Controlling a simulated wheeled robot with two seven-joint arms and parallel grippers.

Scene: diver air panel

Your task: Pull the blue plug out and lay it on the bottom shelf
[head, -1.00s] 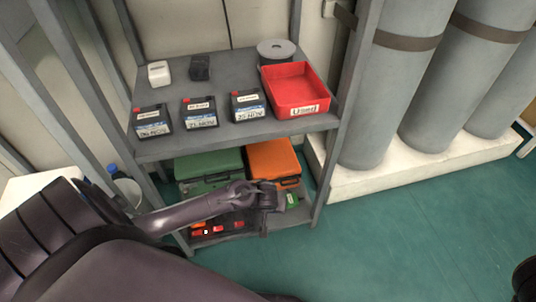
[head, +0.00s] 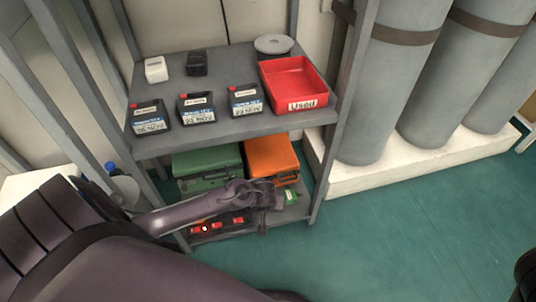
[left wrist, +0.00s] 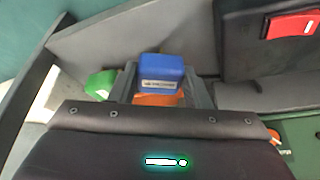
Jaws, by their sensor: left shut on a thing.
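The blue plug (left wrist: 162,72) sits between the two fingertips of my left gripper (left wrist: 165,88) in the left wrist view. The gripper is shut on it, over the grey bottom shelf (left wrist: 110,42). I cannot tell whether the plug touches the shelf. In the head view my left gripper (head: 266,200) is at the right part of the bottom shelf (head: 258,220), and the plug is hidden there. The black power strip with red switches (head: 217,225) lies left of the gripper; its end (left wrist: 262,50) shows apart from the plug in the wrist view. My right gripper is not in view.
A green case (head: 208,168) and an orange case (head: 271,158) stand behind my gripper. A small green item (head: 291,197) lies just right of it. The upper shelf (head: 225,130) holds batteries and a red tray (head: 318,82). Grey cylinders (head: 390,90) stand right.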

